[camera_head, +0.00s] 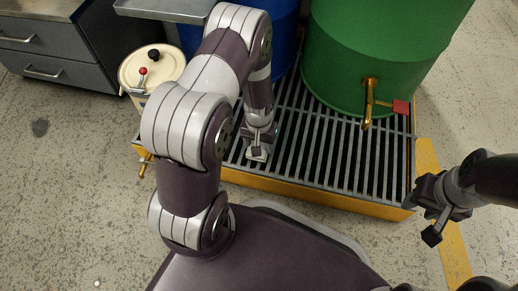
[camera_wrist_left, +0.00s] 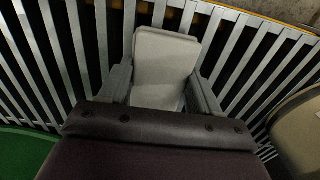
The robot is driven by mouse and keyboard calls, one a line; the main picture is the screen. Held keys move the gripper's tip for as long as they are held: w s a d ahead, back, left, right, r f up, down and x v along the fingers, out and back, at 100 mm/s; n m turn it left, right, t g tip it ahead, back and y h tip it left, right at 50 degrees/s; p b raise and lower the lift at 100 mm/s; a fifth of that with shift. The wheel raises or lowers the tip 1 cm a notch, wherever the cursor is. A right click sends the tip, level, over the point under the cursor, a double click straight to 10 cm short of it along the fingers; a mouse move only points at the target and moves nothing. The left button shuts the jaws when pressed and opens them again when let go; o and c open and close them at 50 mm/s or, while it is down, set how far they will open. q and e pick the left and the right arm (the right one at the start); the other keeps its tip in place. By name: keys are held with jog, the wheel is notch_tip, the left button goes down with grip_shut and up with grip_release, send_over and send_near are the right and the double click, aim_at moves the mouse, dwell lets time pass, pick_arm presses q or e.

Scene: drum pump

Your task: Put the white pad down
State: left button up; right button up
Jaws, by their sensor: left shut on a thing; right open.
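The white pad (camera_wrist_left: 164,68) is between the two fingers of my left gripper (camera_wrist_left: 160,88) in the left wrist view, with the metal grating right behind it. In the head view my left gripper (camera_head: 259,145) points down at the grating, with a bit of the pad (camera_head: 257,154) showing at its tips. It is shut on the pad. I cannot tell whether the pad touches the bars. My right gripper (camera_head: 432,213) is open and empty, off the right front corner of the grated platform.
The grated platform (camera_head: 290,190) has a yellow rim. A green drum (camera_head: 370,60) with a brass tap (camera_head: 370,100) and red handle stands on it, and a blue drum (camera_head: 285,40) behind my left arm. A cream can (camera_head: 140,68) stands at the left, near a grey drawer cabinet (camera_head: 45,50).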

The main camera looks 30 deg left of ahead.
pick_arm(q)
jog(key=shift+f+p, duration=0.25)
jog(key=shift+p, duration=0.05)
jog(key=shift+f, duration=0.15)
jog(key=o, duration=1)
pick_arm(e)
jog(key=shift+f, duration=0.25)
